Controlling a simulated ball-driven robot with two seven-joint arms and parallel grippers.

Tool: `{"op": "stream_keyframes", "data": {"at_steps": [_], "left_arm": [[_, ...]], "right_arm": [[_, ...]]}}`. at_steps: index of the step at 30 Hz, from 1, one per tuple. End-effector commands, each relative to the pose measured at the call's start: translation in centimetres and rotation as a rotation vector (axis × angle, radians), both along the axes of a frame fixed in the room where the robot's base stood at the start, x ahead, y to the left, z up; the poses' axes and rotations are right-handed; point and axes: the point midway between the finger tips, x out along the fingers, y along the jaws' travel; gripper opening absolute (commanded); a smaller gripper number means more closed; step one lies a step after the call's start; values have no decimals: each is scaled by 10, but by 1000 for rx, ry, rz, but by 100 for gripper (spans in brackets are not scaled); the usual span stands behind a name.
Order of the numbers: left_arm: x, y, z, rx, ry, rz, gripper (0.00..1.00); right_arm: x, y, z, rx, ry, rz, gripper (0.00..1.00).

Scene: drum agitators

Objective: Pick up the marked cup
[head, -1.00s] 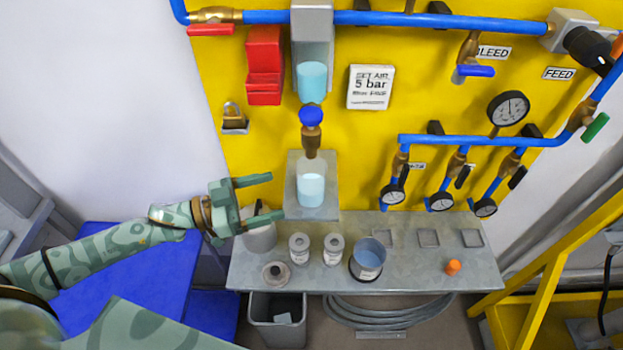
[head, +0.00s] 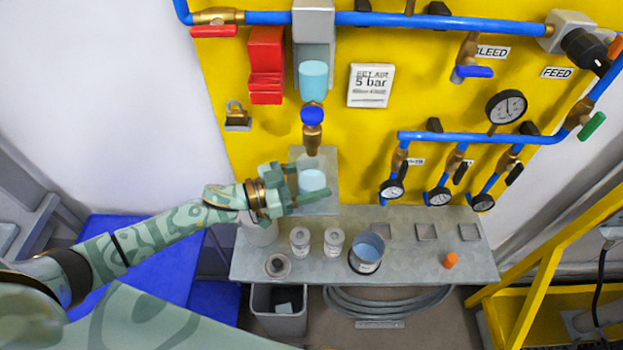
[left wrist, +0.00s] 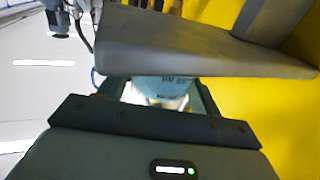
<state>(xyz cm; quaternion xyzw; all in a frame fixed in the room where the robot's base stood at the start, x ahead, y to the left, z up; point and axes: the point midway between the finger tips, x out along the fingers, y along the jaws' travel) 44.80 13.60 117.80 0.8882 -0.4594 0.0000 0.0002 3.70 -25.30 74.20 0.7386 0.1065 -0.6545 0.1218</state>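A clear cup of pale blue liquid (head: 313,181) stands on the grey plate under the brass valve. My left gripper (head: 311,181) is at this cup, its fingers apart, one on the far side and one across the cup's near lower part. In the left wrist view a pale cup with faint lettering (left wrist: 162,88) shows between the spread fingers; I cannot tell whether they touch it. My right gripper is not in view.
The blue-handled valve (head: 312,118) hangs just above the cup. An orange plug (head: 450,260) lies at right. A grey bin (head: 279,312) is below.

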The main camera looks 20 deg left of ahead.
Motion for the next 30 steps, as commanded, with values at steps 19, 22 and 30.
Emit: {"op": "stream_keyframes", "data": {"at_steps": [19, 22, 30], "left_arm": [[0, 1, 7, 0, -1, -1, 28], [0, 1, 13, 1, -4, -1, 28], [-16, 22, 13, 2, 1, 0, 28]], "right_arm": [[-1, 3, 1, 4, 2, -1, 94], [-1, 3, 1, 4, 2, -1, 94], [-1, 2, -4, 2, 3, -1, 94]]}}
